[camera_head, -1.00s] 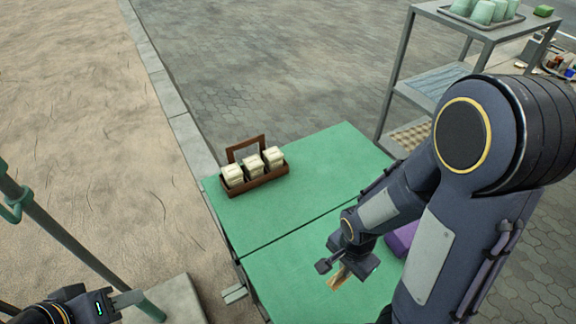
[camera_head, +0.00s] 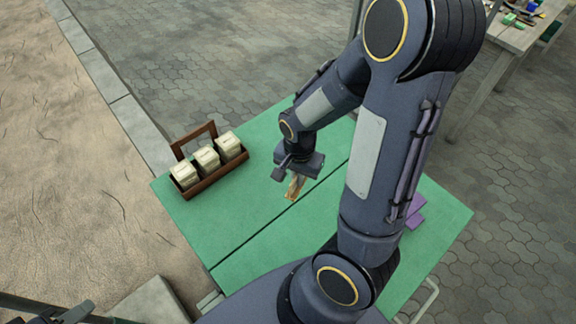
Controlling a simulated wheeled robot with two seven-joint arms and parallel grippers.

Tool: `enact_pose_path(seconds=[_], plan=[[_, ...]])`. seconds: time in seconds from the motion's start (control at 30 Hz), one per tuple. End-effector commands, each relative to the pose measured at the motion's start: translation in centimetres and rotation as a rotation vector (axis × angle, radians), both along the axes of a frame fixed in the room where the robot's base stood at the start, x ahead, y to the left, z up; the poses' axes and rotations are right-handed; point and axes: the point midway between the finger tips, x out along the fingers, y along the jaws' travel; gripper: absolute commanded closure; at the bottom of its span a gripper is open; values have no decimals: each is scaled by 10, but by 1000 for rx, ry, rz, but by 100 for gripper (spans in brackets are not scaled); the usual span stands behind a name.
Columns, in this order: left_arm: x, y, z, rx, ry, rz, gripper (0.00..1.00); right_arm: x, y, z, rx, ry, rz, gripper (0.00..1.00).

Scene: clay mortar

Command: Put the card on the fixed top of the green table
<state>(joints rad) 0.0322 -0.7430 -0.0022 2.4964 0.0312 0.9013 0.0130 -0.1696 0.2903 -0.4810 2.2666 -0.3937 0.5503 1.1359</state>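The green table (camera_head: 241,229) fills the middle of the head view, with a dark seam running diagonally across its top; I cannot tell which part is the fixed one. My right gripper (camera_head: 297,176) points down and is shut on a small tan-brown card (camera_head: 294,188). The card is tilted and shows just on the far-left side of the seam. I cannot tell whether it touches the table. My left gripper (camera_head: 76,314) is partly in view at the bottom left corner, away from the table, and its fingers are unclear.
A brown wooden carrier (camera_head: 209,178) with several cream boxes stands on the table's far-left part. A purple object (camera_head: 414,212) lies on the near-right part, partly behind my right arm. A cluttered wooden table (camera_head: 517,36) stands at the top right. Green surface left of the card is clear.

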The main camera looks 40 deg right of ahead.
Motion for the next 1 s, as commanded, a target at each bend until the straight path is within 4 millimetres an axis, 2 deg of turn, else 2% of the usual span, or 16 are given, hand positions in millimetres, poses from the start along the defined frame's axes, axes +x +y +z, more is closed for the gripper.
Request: enact_pose_path(seconds=[0.17, 0.27, 0.4, 0.6, 0.8, 1.0], plan=[[0, 0, 0, 0, 0, 0, 64, 36, -29, -22, 0, 3, -6, 100], [0, 0, -2, 0, 0, 0, 64, 47, -37, -45, 1, 6, -3, 100], [0, 0, -1, 0, 0, 0, 64, 61, -47, -63, 2, 3, -1, 100], [0, 0, -1, 0, 0, 0, 64, 70, -53, -76, 1, 0, -1, 100], [0, 0, -2, 0, 0, 0, 64, 72, -54, -103, 1, 3, 1, 100], [0, 0, -2, 0, 0, 0, 64, 72, -54, -108, 0, -1, 0, 100]])
